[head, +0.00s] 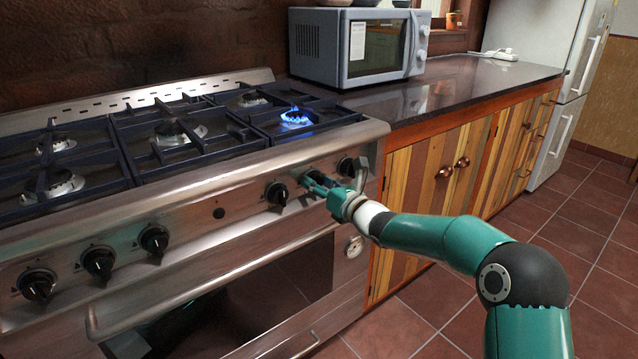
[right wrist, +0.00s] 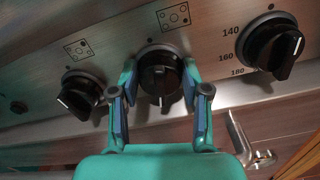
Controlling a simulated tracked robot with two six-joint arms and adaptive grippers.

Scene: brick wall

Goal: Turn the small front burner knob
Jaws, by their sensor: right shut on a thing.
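The held burner knob (right wrist: 160,75) is black and round, on the steel front panel of the stove, with a burner diagram above it. My right gripper (head: 316,184) reaches it from the front right. In the right wrist view the gripper's fingers (right wrist: 160,88) are shut on the knob, one on each side. The knob's pale mark points down in that view. In the head view the fingers partly hide the knob. A blue flame (head: 295,118) burns on the front right burner. My left gripper is not in view.
Another burner knob (head: 277,193) sits just left, and a knob with temperature numbers (right wrist: 270,47) just right. Several knobs line the panel further left. A metal bracket (right wrist: 240,136) stands close to the right finger. A microwave (head: 352,47) stands on the counter (head: 460,83).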

